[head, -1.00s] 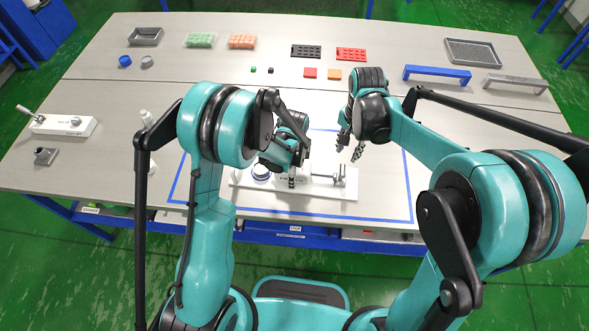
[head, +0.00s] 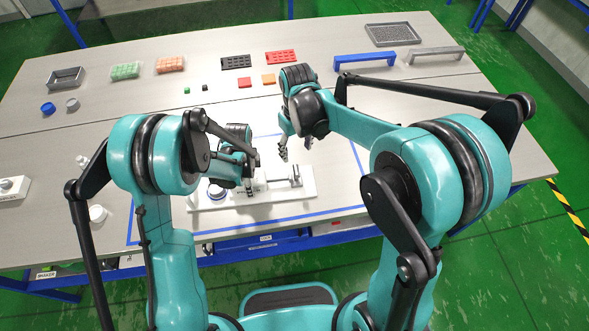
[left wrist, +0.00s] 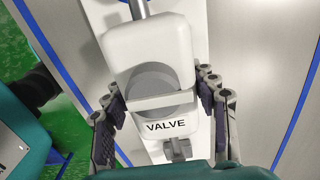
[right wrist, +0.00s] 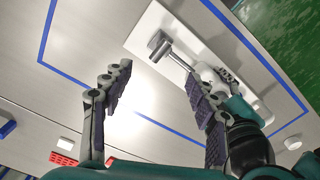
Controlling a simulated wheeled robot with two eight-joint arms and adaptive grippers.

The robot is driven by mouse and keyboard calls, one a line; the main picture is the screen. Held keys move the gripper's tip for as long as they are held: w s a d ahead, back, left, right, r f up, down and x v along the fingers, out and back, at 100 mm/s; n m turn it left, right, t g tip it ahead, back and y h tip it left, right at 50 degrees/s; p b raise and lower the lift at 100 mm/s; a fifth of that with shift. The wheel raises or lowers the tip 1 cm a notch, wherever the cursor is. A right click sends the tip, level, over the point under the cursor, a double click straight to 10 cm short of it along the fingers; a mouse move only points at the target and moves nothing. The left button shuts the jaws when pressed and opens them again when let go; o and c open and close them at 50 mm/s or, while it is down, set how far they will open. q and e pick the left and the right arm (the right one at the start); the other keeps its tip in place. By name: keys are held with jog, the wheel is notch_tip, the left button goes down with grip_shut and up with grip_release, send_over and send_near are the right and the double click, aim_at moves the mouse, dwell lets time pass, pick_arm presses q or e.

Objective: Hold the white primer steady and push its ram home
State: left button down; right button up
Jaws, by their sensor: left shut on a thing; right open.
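The white primer lies on a white base plate (head: 222,204) inside a blue outline. Its body, marked VALVE (left wrist: 165,125), is between the fingers of my left gripper (left wrist: 160,85), which is shut on it. In the head view my left arm hides part of the primer. The ram's metal rod and grey crosspiece (right wrist: 160,44) stick out of the body's right end in the head view (head: 296,175). My right gripper (head: 296,151) is open and empty just behind the ram's end. In the right wrist view its spread fingers (right wrist: 157,78) are apart from the ram.
A blue bridge (head: 378,60), a grey bridge (head: 435,54), red and black trays and small blocks stand farther back. A white bottle cap (head: 97,213) shows near my left arm. The table right of the plate is clear.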

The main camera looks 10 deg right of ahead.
aim_at(296, 169)
notch_tip(296, 169, down, 12)
jog(key=n, duration=1.2)
jog(key=shift+r+n, duration=0.2)
jog(key=shift+n, duration=0.2)
jog(key=shift+c, duration=0.3)
